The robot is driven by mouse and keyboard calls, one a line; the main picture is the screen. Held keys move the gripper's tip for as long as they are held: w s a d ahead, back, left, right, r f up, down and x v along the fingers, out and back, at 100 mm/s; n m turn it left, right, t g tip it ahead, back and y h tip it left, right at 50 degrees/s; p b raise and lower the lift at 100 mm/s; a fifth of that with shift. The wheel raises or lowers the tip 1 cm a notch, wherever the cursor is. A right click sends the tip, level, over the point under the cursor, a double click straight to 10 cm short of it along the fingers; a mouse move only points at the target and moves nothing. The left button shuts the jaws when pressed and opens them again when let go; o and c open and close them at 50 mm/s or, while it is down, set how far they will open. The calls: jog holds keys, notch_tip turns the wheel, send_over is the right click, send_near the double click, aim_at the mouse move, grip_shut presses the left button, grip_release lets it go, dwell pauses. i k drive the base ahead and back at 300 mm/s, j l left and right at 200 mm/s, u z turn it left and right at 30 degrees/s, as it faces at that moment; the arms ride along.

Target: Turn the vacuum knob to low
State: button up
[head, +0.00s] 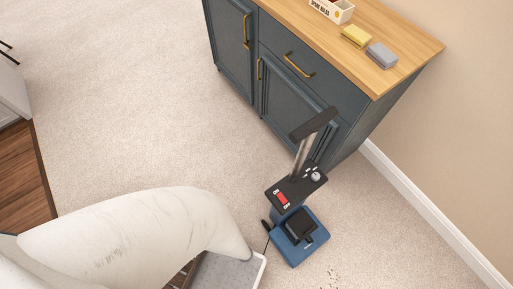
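The vacuum (308,252) stands on the carpet right of centre in the head view, with a blue base and a black block on top. A silver pole rises from it to a dark handle bar (313,123). Its dark control panel (296,189) carries a red switch (282,198) with ON and OFF lettering. A small round grey knob (316,176) sits at the panel's right end, with small pale marks beside it. The knob's pointer and the mark labels are too small to read. My gripper is not in view, and nothing visible touches the knob.
A blue cabinet (286,75) with brass handles stands close behind the vacuum. Its wooden top (405,50) holds a yellow sponge (356,37), a grey sponge (382,56) and a lettered box (333,10). Dark crumbs (333,277) lie on the carpet. Open carpet (130,110) is to the left.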

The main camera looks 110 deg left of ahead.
aim_at(315, 175)
jog(key=k+j+u, duration=0.15)
jog(key=k+j, duration=0.4)
jog(key=k+j+u, duration=0.15)
jog(key=k+j, duration=0.4)
jog(key=k+j+u, duration=0.15)
jog(key=k+j, duration=0.35)
jog(key=j, duration=0.2)
jog(key=i+l, duration=0.2)
jog(key=i+l+u, duration=0.1)
jog(key=l, duration=0.3)
jog(key=i+l, duration=0.25)
jog(key=i+l+u, duration=0.15)
jog(key=l, duration=0.25)
jog(key=i+l, duration=0.2)
jog(key=l, duration=0.15)
jog(key=i+l+u, duration=0.1)
jog(key=l, duration=0.25)
jog(key=i+l, duration=0.25)
jog(key=i+l+u, duration=0.1)
jog(key=l, duration=0.35)
